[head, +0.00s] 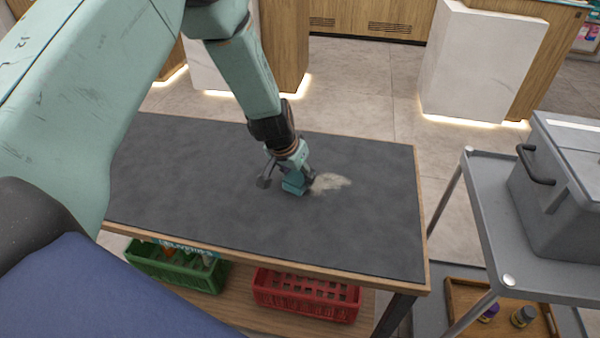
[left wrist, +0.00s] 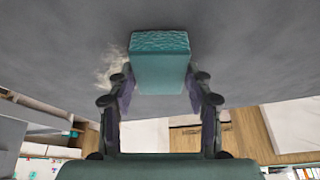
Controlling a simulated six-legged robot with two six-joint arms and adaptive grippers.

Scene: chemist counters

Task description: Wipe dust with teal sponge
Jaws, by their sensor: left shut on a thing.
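A teal sponge (head: 294,186) is held by my left gripper (head: 287,172) at the dark table top (head: 200,170). In the left wrist view the sponge (left wrist: 160,62) sits between the two fingers of my left gripper (left wrist: 160,88), which is shut on it. A pale patch of dust (head: 331,182) lies on the table just right of the sponge. The dust also shows beside the sponge in the left wrist view (left wrist: 115,66). I cannot tell whether the sponge touches the table. My right gripper is not in view.
A green crate (head: 178,268) and a red crate (head: 306,295) stand on the shelf under the table. A grey cart (head: 480,225) with a lidded grey box (head: 565,190) stands to the right. The table top around the dust is clear.

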